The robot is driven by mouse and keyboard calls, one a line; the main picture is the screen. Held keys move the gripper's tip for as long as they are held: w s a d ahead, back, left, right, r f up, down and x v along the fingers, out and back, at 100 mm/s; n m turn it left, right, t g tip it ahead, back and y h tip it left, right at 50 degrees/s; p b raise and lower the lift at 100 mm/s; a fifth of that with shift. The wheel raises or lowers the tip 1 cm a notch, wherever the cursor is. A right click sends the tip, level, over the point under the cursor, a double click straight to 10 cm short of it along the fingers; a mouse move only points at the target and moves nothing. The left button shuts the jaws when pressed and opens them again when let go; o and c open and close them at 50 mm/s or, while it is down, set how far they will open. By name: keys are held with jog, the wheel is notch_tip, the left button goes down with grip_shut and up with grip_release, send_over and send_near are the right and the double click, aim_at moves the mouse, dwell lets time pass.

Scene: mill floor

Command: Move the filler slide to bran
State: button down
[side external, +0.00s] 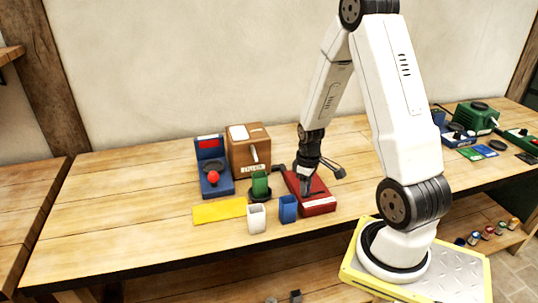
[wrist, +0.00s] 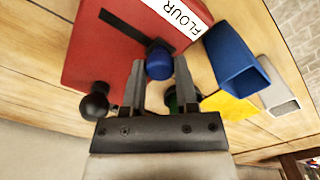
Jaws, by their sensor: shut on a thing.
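The filler is a low red box (side external: 318,208) on the bench, and it fills the upper left of the wrist view (wrist: 92,62). A white label reading FLOUR (wrist: 180,14) lies along one edge. A dark slot (wrist: 122,25) runs beside the label, with a blue slide knob (wrist: 159,62) at its right end in the wrist view. My gripper (wrist: 159,68) is shut on this knob, one finger on each side. In the side view my gripper (side external: 306,192) reaches down onto the red box and hides the knob. No bran label is readable.
A blue cup (side external: 288,208) and a white cup (side external: 257,218) stand close by the red box. A green cup (side external: 260,185), a yellow mat (side external: 218,211), a brown box (side external: 248,150) and a blue device (side external: 212,165) are left. Black-knobbed handle (wrist: 95,101) is beside the box.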

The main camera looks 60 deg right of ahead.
aim_at(324, 191)
jog(key=shift+s+d, duration=2.2)
jog(key=shift+d, duration=0.05)
jog(key=shift+c, duration=1.8)
grip_release()
jog(key=shift+r, duration=0.2)
notch_tip(324, 191, up, 8)
jog(key=shift+f, duration=0.25)
